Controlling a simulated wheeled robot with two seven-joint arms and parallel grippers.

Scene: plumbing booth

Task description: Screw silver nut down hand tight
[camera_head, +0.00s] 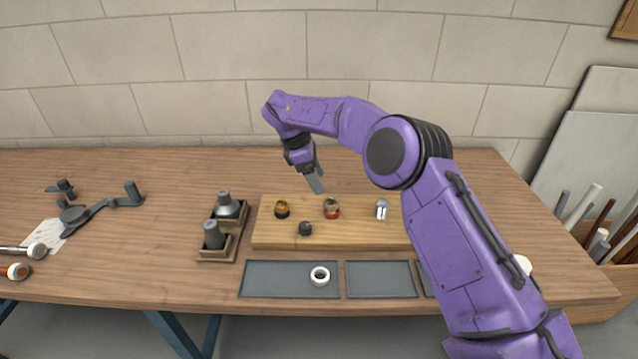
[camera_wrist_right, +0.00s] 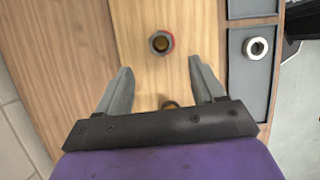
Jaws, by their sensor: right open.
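A silver fitting (camera_head: 382,209), which looks like the silver nut on its post, stands at the right of the wooden board (camera_head: 350,236); it is too small to tell how its thread sits. My right gripper (camera_head: 318,186) is open and empty, above the back of the board, left of the silver fitting. In the right wrist view its open fingers (camera_wrist_right: 160,66) point towards a brass fitting with a red base (camera_wrist_right: 161,42), with nothing between them. The silver fitting is not visible there. My left gripper is out of view.
On the board are the red-based fitting (camera_head: 331,209), a brass fitting (camera_head: 282,209) and a dark fitting (camera_head: 306,228). A white ring (camera_head: 320,276) lies in a grey tray (camera_head: 262,280) in front. A wooden caddy (camera_head: 216,255) with two bottles stands left. My right arm hides the board's right end.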

